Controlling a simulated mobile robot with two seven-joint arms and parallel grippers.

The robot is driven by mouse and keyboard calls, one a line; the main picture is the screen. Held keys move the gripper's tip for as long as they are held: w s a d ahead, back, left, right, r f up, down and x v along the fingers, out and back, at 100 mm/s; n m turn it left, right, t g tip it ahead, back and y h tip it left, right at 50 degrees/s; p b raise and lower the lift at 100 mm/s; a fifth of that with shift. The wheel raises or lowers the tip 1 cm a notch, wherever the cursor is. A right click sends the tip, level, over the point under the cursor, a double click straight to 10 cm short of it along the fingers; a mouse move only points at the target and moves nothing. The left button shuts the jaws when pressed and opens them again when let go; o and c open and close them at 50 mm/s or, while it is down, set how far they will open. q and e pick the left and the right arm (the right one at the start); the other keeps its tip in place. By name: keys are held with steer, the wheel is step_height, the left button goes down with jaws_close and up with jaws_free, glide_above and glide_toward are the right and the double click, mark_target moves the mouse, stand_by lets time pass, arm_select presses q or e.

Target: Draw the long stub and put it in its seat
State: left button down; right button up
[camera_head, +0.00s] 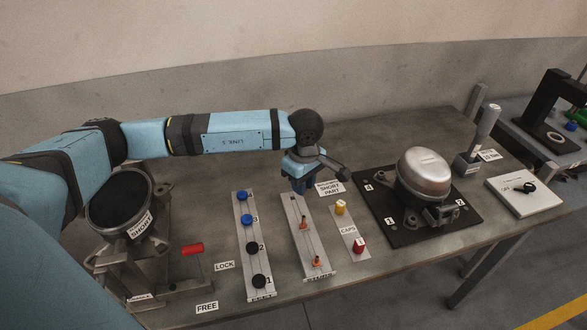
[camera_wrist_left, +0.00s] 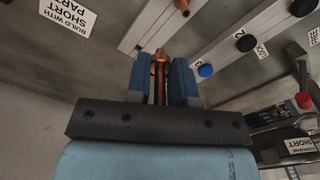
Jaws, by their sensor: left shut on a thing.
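My left gripper (camera_head: 300,187) points down at the far end of the stub rack (camera_head: 306,248). In the left wrist view its blue fingers (camera_wrist_left: 161,80) are shut on a copper stub (camera_wrist_left: 160,56). I cannot tell whether this stub is still in the rack or clear of it. Two other copper stubs stand in the rack, a middle one (camera_head: 304,222) and a near one (camera_head: 318,261). The compressor (camera_head: 424,172), a silver dome, stands on a dark plate (camera_head: 380,183) to the right. My right gripper is not in view.
A strip with blue and black knobs (camera_head: 250,262) lies left of the rack. A caps strip (camera_head: 346,224) with yellow and red caps lies right. A sign (camera_head: 329,188) reads "short part". A red handle (camera_head: 192,249) is at left. Bare table lies beyond the rack.

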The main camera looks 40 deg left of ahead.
arm_select(q)
steer(key=w+a+f+n, duration=0.1)
steer(key=w+a+n, duration=0.3)
steer(key=n, duration=0.8)
steer(key=shift+a+f, duration=0.35)
steer(key=shift+a, duration=0.6)
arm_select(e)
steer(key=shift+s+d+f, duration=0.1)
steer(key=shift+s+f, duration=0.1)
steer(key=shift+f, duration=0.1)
arm_select(q)
steer(key=shift+b, duration=0.35)
